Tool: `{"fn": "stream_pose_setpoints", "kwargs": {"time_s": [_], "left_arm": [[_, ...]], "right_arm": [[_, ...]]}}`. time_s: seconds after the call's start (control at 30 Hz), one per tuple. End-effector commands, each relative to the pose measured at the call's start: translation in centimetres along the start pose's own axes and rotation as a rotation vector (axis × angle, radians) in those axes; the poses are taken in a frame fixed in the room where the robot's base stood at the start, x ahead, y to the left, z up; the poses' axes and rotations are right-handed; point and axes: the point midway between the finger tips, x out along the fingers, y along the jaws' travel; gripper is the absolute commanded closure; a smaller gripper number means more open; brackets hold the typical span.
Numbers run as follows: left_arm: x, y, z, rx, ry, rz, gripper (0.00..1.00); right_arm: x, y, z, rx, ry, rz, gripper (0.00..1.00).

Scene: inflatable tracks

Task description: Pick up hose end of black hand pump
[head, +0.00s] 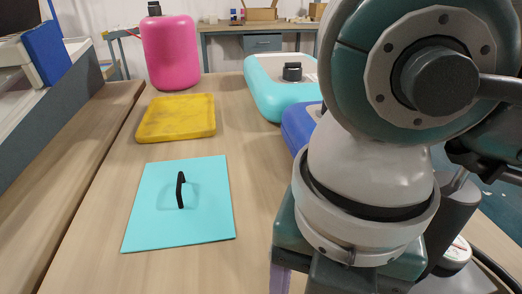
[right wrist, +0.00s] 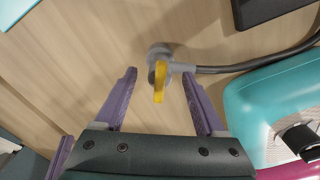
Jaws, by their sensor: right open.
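In the right wrist view, the hose end (right wrist: 160,56) is a grey fitting with a yellow lever (right wrist: 159,82). It lies on the wooden tabletop, joined to a black hose (right wrist: 245,69) that runs right. My right gripper (right wrist: 158,83) is open, with its purple fingers spread to either side of the yellow lever and nothing clamped between them. In the head view my right arm covers the right side and hides the hose end. A purple piece (right wrist: 60,157) at the lower left of the wrist view may be my left gripper; its jaws cannot be made out.
A turquoise inflatable (right wrist: 270,110) lies right of the fingers, and a dark flat object (right wrist: 268,8) is at the top right. In the head view, a turquoise board (head: 150,215) with a black handle, a yellow pad (head: 177,117) and a pink canister (head: 170,55) stand on the left.

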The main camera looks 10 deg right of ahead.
Motion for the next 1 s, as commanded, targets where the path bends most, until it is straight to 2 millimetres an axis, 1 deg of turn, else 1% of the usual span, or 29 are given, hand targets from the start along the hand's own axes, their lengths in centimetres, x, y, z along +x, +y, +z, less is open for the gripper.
{"fn": "stream_pose_setpoints", "kwargs": {"time_s": [0.03, 0.07, 0.67, 0.7, 1.0], "left_arm": [[-0.01, -0.03, -0.02, 0.001, 0.001, -0.001, 1.00], [-0.01, -0.04, -0.03, 0.001, 0.001, -0.001, 1.00], [-0.02, -0.32, -0.06, 0.010, 0.002, -0.009, 1.00], [-0.02, -0.32, -0.06, 0.010, 0.002, -0.009, 1.00], [-0.03, -0.28, -0.08, 0.008, 0.002, -0.008, 1.00]], "right_arm": [[-0.02, -0.01, 0.01, 0.000, 0.000, 0.000, 0.28], [-0.02, -0.01, 0.01, 0.000, 0.000, 0.000, 0.31], [-0.06, 0.00, 0.02, 0.000, 0.000, 0.000, 0.99], [-0.06, 0.00, 0.02, 0.000, 0.000, 0.000, 1.00], [-0.07, 0.01, 0.01, 0.000, 0.000, 0.000, 1.00]]}}
